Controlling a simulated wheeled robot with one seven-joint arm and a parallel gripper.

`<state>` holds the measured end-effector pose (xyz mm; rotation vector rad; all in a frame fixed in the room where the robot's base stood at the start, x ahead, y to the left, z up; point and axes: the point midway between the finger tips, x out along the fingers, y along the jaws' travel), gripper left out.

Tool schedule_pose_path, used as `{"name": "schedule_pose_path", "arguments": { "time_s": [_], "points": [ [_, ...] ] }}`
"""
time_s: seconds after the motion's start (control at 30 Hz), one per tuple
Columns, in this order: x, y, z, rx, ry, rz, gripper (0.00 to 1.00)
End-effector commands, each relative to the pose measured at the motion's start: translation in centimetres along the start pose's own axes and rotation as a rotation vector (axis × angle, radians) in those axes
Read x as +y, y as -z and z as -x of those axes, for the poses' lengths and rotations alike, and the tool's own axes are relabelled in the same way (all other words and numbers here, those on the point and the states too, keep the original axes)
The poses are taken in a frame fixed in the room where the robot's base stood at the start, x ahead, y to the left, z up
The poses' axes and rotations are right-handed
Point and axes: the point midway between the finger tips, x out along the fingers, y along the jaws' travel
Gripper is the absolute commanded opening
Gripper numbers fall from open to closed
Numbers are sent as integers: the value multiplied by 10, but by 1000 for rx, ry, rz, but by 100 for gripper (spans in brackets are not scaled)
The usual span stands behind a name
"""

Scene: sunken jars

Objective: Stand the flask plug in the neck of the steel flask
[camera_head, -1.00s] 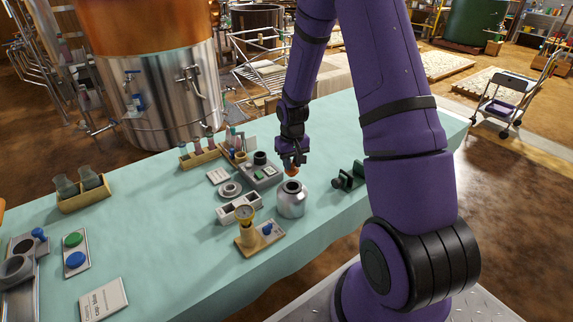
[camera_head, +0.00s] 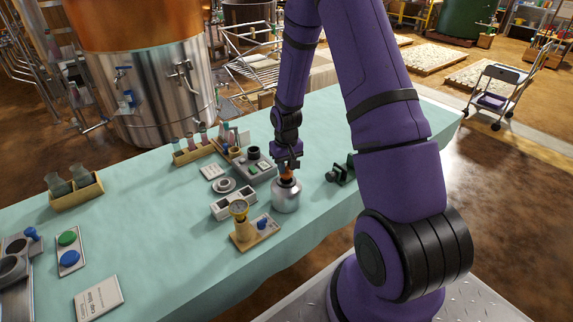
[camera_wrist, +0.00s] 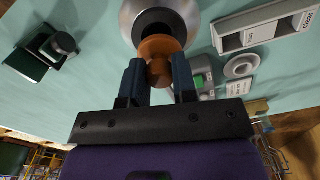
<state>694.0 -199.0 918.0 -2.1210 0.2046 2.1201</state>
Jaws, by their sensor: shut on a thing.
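The flask plug (camera_wrist: 160,46) is orange-brown and sits between my gripper's two fingers. My gripper (camera_wrist: 159,82) is shut on it. In the head view the plug (camera_head: 287,179) shows just under my gripper (camera_head: 287,165), at the mouth of the steel flask (camera_head: 285,198). The flask stands upright on the table. In the wrist view the flask (camera_wrist: 133,22) has a dark open neck, and the plug overlaps the near part of that opening. I cannot tell whether the plug's lower end is inside the neck or just above it.
A white slotted block (camera_head: 233,204) and a wooden stand with a gauge (camera_head: 241,226) are left of the flask. A grey box with buttons (camera_head: 255,165) lies behind. A dark green device (camera_head: 340,172) is to the right. The table (camera_head: 150,255) is clear at front.

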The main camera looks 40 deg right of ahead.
Motion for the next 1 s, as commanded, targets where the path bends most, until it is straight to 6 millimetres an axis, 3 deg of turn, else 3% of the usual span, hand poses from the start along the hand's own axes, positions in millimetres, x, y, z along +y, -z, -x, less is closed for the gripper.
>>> {"name": "schedule_pose_path", "arguments": {
  "time_s": [1.0],
  "points": [
    [1,0,-21,0,0,0,3]
  ]
}}
